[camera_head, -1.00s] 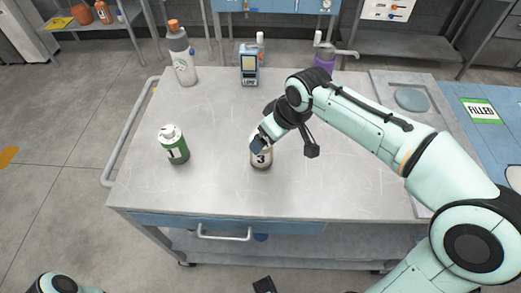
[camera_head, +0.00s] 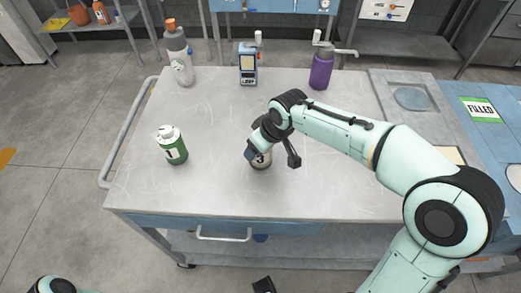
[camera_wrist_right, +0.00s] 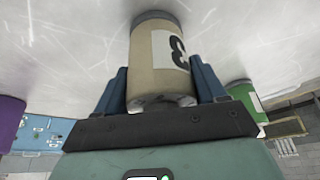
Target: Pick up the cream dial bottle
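The cream dial bottle (camera_head: 262,163) stands upright on the table in the head view, partly hidden by my right gripper. A black 3 shows on its white label. My right gripper (camera_head: 253,150) is at its upper part. In the right wrist view the cream bottle (camera_wrist_right: 155,62) appears upside down between the two blue fingers of my right gripper (camera_wrist_right: 160,85). The fingers are spread, one on each side of it; any gap is too small to make out. The bottle's base is on the table.
A green bottle marked 1 (camera_head: 172,146) stands left of the cream bottle. A grey bottle with an orange cap (camera_head: 180,58), a blue pump container (camera_head: 248,66) and a purple bottle (camera_head: 321,70) stand along the back. The table (camera_head: 215,110) is clear between them.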

